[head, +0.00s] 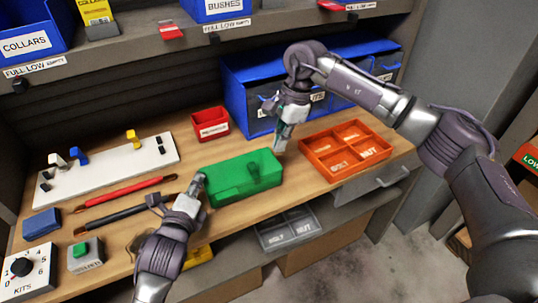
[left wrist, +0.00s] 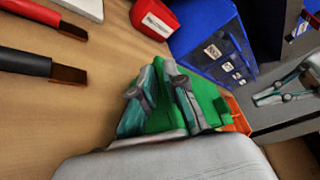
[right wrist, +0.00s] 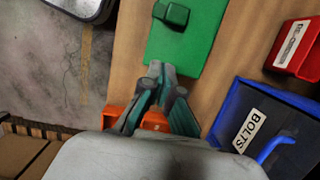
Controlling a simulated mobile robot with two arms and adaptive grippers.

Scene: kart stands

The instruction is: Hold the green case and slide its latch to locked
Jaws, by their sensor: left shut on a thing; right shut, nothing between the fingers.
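The green case (head: 230,180) lies flat on the wooden bench in the middle of the head view. A raised green latch knob (head: 253,172) stands on its top, and it also shows in the right wrist view (right wrist: 172,14). My left gripper (head: 200,182) is shut on the left end of the case; its fingers hide part of the case in the left wrist view (left wrist: 165,90). My right gripper (head: 278,146) is shut and empty, above the bench just past the right end of the case. I cannot read the latch's state.
An orange divided tray (head: 308,143) sits right of the case, and a small red bin (head: 210,124) behind it. Blue bins (head: 237,95) stand at the back. Red and black bars (head: 125,191) and a white board (head: 110,168) lie left. A grey tray (head: 285,228) is below the front edge.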

